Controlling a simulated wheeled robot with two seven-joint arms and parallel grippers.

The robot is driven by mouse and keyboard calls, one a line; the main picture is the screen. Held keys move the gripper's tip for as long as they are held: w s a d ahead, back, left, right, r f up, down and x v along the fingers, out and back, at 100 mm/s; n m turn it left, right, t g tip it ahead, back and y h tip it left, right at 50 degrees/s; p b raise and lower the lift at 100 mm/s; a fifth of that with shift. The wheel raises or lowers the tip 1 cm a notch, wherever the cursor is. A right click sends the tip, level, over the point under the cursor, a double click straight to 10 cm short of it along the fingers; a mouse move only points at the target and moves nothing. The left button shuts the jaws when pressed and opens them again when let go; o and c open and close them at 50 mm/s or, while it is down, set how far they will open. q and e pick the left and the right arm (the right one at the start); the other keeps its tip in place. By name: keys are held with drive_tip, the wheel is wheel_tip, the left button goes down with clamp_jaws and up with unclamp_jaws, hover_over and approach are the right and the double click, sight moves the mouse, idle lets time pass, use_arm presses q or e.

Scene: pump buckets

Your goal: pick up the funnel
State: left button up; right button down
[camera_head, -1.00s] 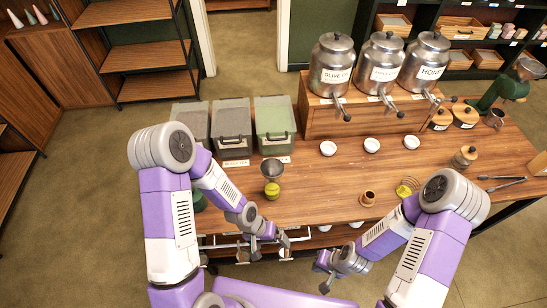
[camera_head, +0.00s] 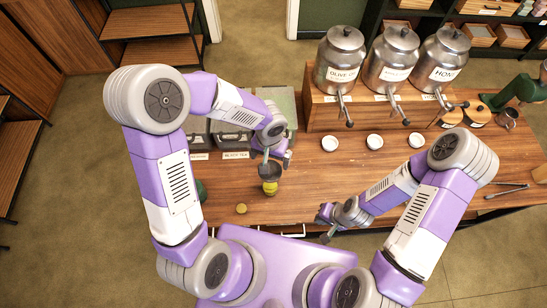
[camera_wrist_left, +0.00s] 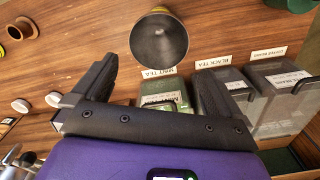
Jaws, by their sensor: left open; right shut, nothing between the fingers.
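The funnel (camera_head: 268,172) is a grey metal cone on the wooden table, directly above a small yellow-green object (camera_head: 270,188). Whether it rests on that object is hard to tell. The left wrist view shows its wide round mouth (camera_wrist_left: 158,40) beyond the fingertips, roughly between them. My left gripper (camera_head: 276,160) is open and empty, just behind and over the funnel, partly covering it in the head view. Its two dark fingers (camera_wrist_left: 170,66) stand apart in the wrist view. My right gripper (camera_head: 326,223) is shut and empty near the table's front edge.
Labelled lidded bins (camera_head: 236,141) stand behind my left gripper. Metal dispensers (camera_head: 340,58) stand on a wooden riser, with white bowls (camera_head: 374,141) in front. A yellowish disc (camera_head: 241,208) lies left of the funnel. Tongs (camera_head: 507,190) lie at right.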

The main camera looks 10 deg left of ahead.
sight(270, 175)
use_arm(q)
wheel_tip(270, 175, down, 7)
drive_tip(key=s, duration=0.1)
drive_tip(key=shift+s, duration=0.25)
drive_tip(key=shift+d+f, duration=0.1)
drive_tip(key=c, duration=0.9)
